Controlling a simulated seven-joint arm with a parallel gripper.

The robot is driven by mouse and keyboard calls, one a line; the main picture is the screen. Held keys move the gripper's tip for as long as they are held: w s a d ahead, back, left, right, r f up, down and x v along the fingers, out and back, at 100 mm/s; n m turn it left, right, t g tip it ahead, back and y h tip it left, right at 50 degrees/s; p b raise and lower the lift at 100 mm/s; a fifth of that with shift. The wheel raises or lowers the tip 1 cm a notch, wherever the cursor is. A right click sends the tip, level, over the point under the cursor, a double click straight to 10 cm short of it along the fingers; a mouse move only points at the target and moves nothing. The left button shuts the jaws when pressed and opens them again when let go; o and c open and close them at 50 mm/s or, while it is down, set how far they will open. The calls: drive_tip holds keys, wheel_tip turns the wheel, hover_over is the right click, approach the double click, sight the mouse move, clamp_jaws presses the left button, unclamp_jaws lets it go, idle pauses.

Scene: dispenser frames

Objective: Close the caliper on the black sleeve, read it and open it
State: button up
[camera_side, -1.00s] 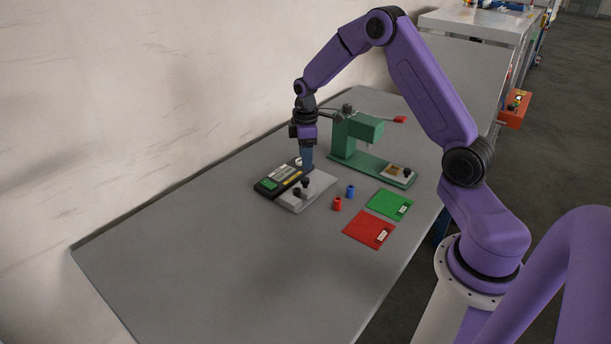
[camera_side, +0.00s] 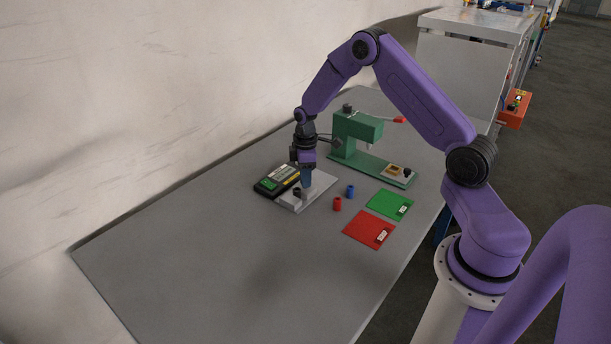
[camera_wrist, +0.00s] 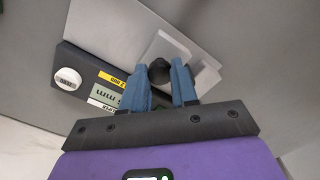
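The caliper is a dark readout box (camera_side: 270,184) beside a light grey plate (camera_side: 314,190). In the wrist view its grey-green display (camera_wrist: 104,95) shows part of "mm"; no reading is legible. A small black piece, seemingly the black sleeve (camera_side: 297,192), stands on the plate. My gripper (camera_side: 306,182) is low over the plate, pointing down. In the wrist view its blue fingers (camera_wrist: 160,82) stand either side of a round black knob (camera_wrist: 158,70). I cannot tell whether they touch it.
A red sleeve (camera_side: 337,204) and a blue sleeve (camera_side: 350,191) stand right of the plate. A red mat (camera_side: 366,229) and a green mat (camera_side: 384,203) lie further right. A green press-like stand (camera_side: 357,132) is behind. The near part of the table is clear.

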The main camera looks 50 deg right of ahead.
clamp_jaws()
drive_tip(key=shift+d, duration=2.6)
drive_tip(key=o, duration=0.9)
unclamp_jaws()
drive_tip(key=shift+d, duration=0.1)
drive_tip(key=shift+r, duration=0.15)
drive_tip(key=shift+r, duration=0.35)
wheel_tip(320, 180, up, 16)
drive_tip(key=shift+r, duration=0.25)
